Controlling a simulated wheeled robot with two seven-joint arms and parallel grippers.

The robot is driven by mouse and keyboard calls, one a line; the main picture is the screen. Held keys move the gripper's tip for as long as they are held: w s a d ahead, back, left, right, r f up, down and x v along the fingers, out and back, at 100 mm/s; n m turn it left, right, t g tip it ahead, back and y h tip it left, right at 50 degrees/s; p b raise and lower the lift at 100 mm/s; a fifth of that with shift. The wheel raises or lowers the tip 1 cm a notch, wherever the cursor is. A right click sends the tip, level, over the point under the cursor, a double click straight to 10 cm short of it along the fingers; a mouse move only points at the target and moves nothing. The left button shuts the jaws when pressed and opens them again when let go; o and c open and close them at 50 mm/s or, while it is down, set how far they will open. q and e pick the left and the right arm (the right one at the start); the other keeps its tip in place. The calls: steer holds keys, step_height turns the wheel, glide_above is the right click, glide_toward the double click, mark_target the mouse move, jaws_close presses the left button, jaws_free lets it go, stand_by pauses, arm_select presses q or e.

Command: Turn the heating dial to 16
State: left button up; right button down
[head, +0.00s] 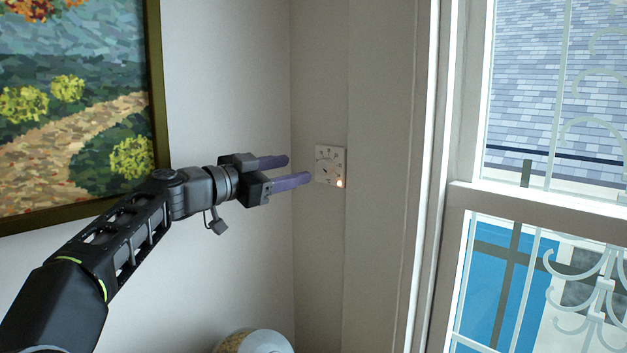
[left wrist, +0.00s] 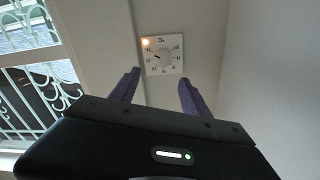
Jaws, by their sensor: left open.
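The heating dial (head: 330,167) is a white square plate on the narrow wall strip left of the window. It has marks around its face and a small orange light at its lower right corner in the head view. In the left wrist view the dial (left wrist: 162,55) shows upside down, with a dark pointer near its centre; I cannot read the setting. My left gripper (head: 299,171) is open, with its two purple fingers pointing at the dial and nothing between them. The fingertips seem a short way off the plate. My right gripper is in neither view.
A framed landscape painting (head: 72,100) hangs on the left wall. A window (head: 545,200) with a white frame and pale metal scrollwork stands at the right. A rounded pale object (head: 262,342) shows below, at the bottom edge. The space around the dial is clear.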

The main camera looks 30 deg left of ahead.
mark_target(322, 167)
arm_select(q)
steer(key=p+x, duration=0.1)
steer(key=x, duration=0.1)
steer(key=p+x, duration=0.2)
steer(key=x, duration=0.1)
steer(key=p+x, duration=0.1)
steer(key=x, duration=0.1)
steer(key=shift+w+a+f+p, duration=0.15)
steer(key=shift+w+f+p, duration=0.15)
steer(key=shift+w, duration=0.1)
steer(key=shift+w+f, duration=0.15)
steer(key=shift+w, duration=0.2)
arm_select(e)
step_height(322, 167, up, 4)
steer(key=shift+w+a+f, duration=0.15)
arm_select(q)
steer(key=shift+c, duration=0.3)
jaws_close()
